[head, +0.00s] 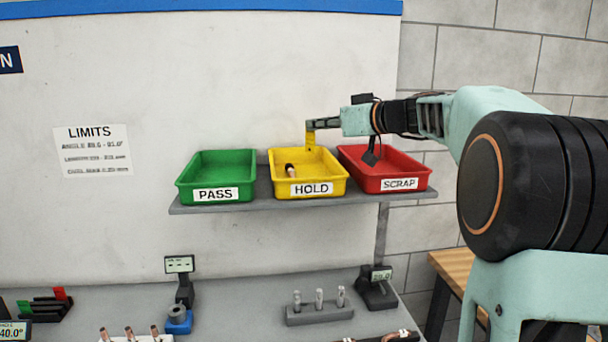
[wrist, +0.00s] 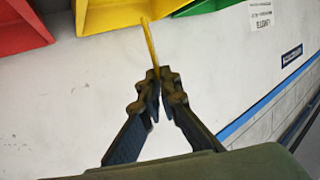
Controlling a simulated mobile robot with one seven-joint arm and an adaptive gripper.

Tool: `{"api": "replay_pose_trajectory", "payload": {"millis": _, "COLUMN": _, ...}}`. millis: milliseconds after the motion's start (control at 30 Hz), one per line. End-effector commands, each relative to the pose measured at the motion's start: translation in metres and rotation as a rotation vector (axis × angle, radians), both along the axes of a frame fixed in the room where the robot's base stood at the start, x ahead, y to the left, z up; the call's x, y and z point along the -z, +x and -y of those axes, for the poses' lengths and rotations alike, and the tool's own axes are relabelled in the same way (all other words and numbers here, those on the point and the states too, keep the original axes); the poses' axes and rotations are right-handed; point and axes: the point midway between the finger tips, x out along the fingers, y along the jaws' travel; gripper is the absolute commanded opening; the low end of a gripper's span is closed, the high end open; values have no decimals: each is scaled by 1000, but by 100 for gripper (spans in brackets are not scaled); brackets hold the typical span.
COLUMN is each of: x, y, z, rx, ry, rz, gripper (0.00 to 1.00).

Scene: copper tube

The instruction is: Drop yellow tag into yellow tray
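The yellow tag (head: 311,140) hangs from the tips of my gripper (head: 318,124) above the yellow tray. In the wrist view the tag (wrist: 149,42) is a thin yellow strip, seen edge-on, between the closed fingertips of my gripper (wrist: 158,82). The yellow tray (head: 310,190), labelled HOLD, stands on the grey shelf between the other two trays. A short copper-coloured tube piece (head: 291,170) with a dark part lies inside it. The tray also shows in the wrist view (wrist: 108,18), only in part.
A green tray (head: 215,177) labelled PASS is at left and a red tray (head: 388,172) labelled SCRAP is at right, under my arm. The shelf (head: 240,205) is narrow. Below, a bench holds gauges and a grey block (head: 320,315) with several pins.

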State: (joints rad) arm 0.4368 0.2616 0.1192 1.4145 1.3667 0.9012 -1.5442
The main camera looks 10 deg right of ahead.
Motion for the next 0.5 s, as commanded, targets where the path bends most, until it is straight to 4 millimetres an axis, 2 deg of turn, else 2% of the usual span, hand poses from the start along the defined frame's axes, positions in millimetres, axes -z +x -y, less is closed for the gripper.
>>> {"api": "replay_pose_trajectory", "payload": {"millis": 33, "x": 9, "y": 0, "z": 0, "rx": 0, "ry": 0, "rz": -1, "gripper": 0}}
{"api": "replay_pose_trajectory", "payload": {"millis": 200, "x": 29, "y": 0, "z": 0, "rx": 0, "ry": 1, "rz": -2, "gripper": 0}}
{"api": "replay_pose_trajectory", "payload": {"millis": 500, "x": 46, "y": 0, "z": 0, "rx": 1, "ry": -1, "rz": 1, "gripper": 0}}
